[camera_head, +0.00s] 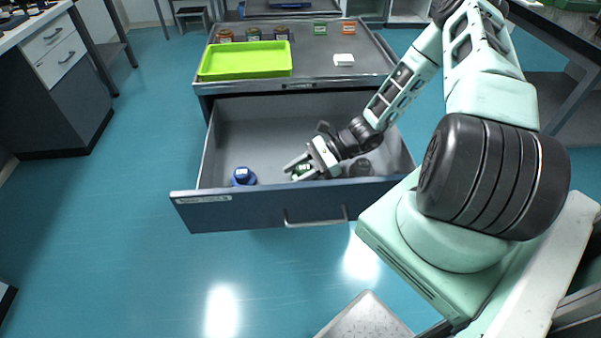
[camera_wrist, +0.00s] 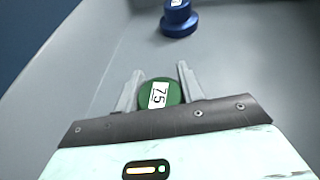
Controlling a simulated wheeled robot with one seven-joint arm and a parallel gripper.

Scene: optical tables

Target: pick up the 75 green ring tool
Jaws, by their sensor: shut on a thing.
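The green ring tool (camera_wrist: 174,92), with a white label reading 75, sits between the fingers of my gripper (camera_wrist: 158,88) in the wrist view. My gripper is shut on it. In the head view my gripper (camera_head: 298,168) is down inside the open drawer, near its front, and the green tool (camera_head: 301,171) shows only in part between the fingers. I cannot tell whether the tool touches the drawer floor.
A blue tool (camera_head: 243,176) stands left in the drawer (camera_head: 250,130); it also shows in the wrist view (camera_wrist: 179,20). A dark round thing (camera_head: 361,168) is right of my gripper. The drawer front (camera_head: 250,212) is a raised wall. A green tray (camera_head: 246,62) lies on the cabinet top.

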